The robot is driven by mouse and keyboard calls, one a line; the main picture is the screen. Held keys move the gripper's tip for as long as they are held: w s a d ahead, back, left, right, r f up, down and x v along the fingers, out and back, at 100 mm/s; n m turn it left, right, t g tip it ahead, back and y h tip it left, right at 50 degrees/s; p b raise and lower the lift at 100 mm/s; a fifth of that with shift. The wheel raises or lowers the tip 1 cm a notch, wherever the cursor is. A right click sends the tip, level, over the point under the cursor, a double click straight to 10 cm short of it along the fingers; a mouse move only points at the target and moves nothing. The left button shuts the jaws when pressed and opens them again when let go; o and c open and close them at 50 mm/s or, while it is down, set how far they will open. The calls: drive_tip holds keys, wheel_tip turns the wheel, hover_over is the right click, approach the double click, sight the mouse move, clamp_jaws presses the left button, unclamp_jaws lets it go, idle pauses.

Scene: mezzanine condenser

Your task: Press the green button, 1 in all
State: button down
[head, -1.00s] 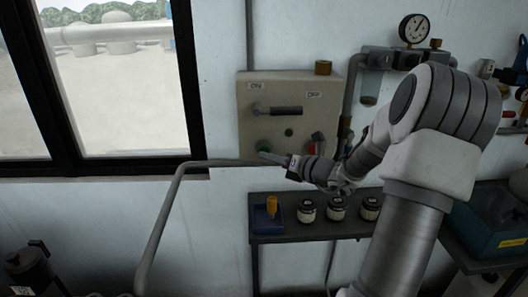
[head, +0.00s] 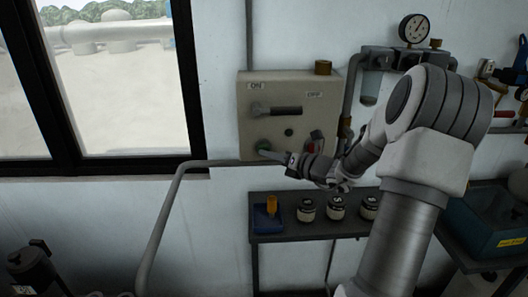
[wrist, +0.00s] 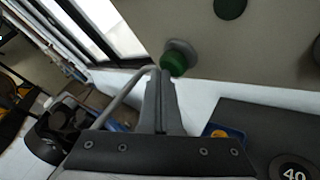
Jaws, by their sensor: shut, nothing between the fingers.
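The green button (head: 263,144) is at the lower left of the beige control box (head: 255,122) on the wall. In the wrist view the green button (wrist: 174,64) stands out from the panel on a grey collar. My gripper (head: 263,153) is shut and empty, its fingertips at the button's lower edge in the head view. In the wrist view the gripper tips (wrist: 160,74) are just below and left of the button. I cannot tell whether they touch it.
The box also carries a lever handle (head: 284,111), a small dark round part (head: 289,132) and a red part (head: 316,135) partly behind my arm. A bent pipe (head: 178,180) runs below left. A shelf (head: 268,237) with several jars stands underneath.

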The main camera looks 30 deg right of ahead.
drive_tip(key=shift+w+d, duration=0.15)
drive_tip(key=shift+w, duration=0.1)
drive_tip(key=shift+s, duration=0.1)
idle(0.5)
drive_tip(key=shift+s+a, duration=0.5)
drive_tip(key=shift+s, duration=0.25)
drive_tip(key=s+a, duration=0.1)
drive_tip(key=s, duration=0.1)
drive_tip(key=s+a+p, duration=0.1)
drive_tip(key=s, duration=0.1)
drive_tip(key=shift+s+a, duration=0.2)
idle(0.7)
